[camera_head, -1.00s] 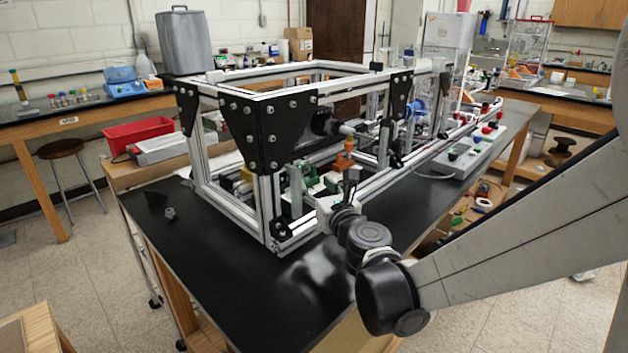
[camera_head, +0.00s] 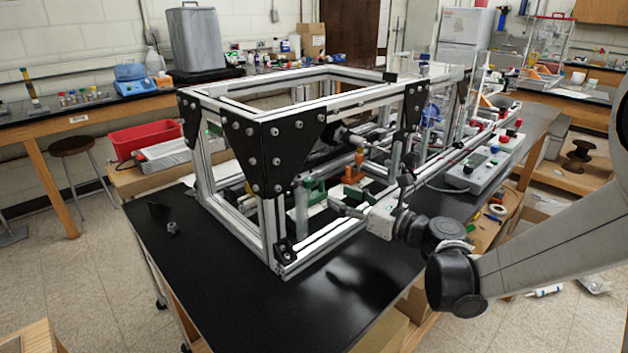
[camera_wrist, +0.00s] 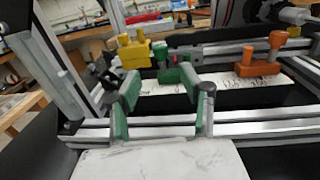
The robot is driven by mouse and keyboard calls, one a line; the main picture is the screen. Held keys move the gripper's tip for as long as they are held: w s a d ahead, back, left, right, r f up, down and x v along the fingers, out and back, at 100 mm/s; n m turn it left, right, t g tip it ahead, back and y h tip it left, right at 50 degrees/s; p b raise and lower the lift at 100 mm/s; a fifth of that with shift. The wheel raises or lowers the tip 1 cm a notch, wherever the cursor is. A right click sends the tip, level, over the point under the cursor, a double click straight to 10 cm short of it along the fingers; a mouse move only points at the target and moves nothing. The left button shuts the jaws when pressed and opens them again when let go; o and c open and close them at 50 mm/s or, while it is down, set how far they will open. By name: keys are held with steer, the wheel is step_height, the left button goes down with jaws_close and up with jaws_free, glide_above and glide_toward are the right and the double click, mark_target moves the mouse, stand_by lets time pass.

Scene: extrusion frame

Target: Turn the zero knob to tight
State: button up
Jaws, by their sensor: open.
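My gripper (camera_wrist: 160,86) is open in the wrist view, with green-padded fingers spread wide and nothing between them. In the head view my gripper (camera_head: 346,207) reaches in over the frame's near lower rail. Beyond the fingers stand a yellow knob (camera_wrist: 133,53), a green knob (camera_wrist: 172,70) and an orange knob (camera_wrist: 261,63). The green one is roughly ahead of the opening, partly behind the right finger. I cannot tell which knob is the zero knob; the lettering is illegible.
The silver extrusion frame (camera_head: 262,222) has black corner plates (camera_head: 273,155) and posts around the knobs. Its lower rail (camera_wrist: 250,128) lies under my fingers. A control box (camera_head: 480,167) stands to the right.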

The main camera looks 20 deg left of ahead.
mark_target(312, 184)
steer(key=x, duration=1.2)
steer(key=shift+d, duration=0.1)
steer(key=shift+f, duration=0.1)
jaws_close()
